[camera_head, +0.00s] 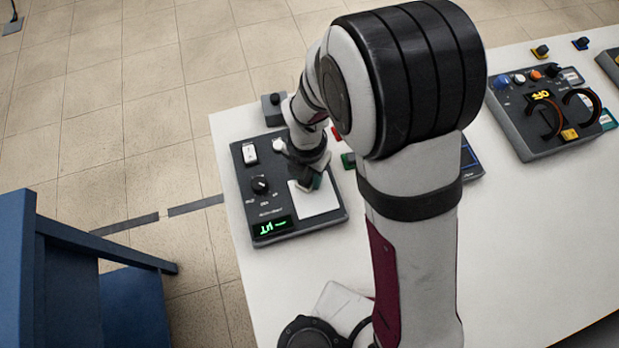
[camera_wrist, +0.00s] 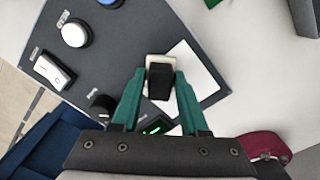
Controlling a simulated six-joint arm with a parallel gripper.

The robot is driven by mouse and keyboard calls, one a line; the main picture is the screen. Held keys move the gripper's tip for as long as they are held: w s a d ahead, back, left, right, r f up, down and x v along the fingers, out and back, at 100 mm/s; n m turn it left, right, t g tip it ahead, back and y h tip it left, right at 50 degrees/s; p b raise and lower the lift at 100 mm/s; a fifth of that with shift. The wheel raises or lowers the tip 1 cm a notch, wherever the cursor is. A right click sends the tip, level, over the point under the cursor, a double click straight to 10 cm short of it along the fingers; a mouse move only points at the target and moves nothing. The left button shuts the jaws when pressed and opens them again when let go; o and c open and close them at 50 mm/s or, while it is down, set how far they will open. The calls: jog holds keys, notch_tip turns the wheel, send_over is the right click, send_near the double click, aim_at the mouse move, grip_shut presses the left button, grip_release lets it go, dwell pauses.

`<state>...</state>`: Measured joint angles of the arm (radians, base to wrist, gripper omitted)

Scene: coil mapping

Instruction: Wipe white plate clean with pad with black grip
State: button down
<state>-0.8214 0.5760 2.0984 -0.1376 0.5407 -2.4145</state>
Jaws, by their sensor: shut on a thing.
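The white plate (camera_head: 322,206) is a flat rectangle on the dark grey panel (camera_head: 262,222). It also shows in the wrist view (camera_wrist: 202,74), partly covered by my gripper and the pad. My gripper (camera_wrist: 160,84) has green fingers shut on the black grip (camera_wrist: 160,82) of the pale pad (camera_wrist: 160,60). In the wrist view, the pad overlaps the plate's left edge. I cannot tell whether it touches the plate. In the head view, my gripper (camera_head: 311,184) is over the plate's upper part, and the pad is not clearly visible. No marks show clearly on the plate.
The panel also carries a white rocker switch (camera_wrist: 54,70), a black knob (camera_wrist: 102,104), a white button (camera_wrist: 75,33) and a green-lit display (camera_head: 273,228). The white table (camera_head: 540,230) is clear at the front right.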

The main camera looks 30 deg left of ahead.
aim_at(316, 210)
jog(key=shift+s+d, duration=2.2)
jog(key=shift+s, duration=0.05)
jog(key=shift+s+d+r, duration=0.1)
jog(key=shift+r, duration=0.05)
notch_tip(316, 210, up, 8)
jog(key=w+d+r+m, duration=0.4)
jog(key=w+d+m, duration=0.15)
jog(key=m, duration=0.45)
jog(key=w+d+r+m, duration=0.45)
jog(key=w+m, duration=0.25)
jog(key=m, duration=0.2)
jog(key=w+d+r+m, duration=0.3)
jog(key=d+r+m, duration=0.5)
jog(key=m, duration=0.8)
jog(key=shift+w+d+r, duration=0.2)
jog(key=shift+d+r, duration=0.1)
jog(key=shift+d, duration=0.95)
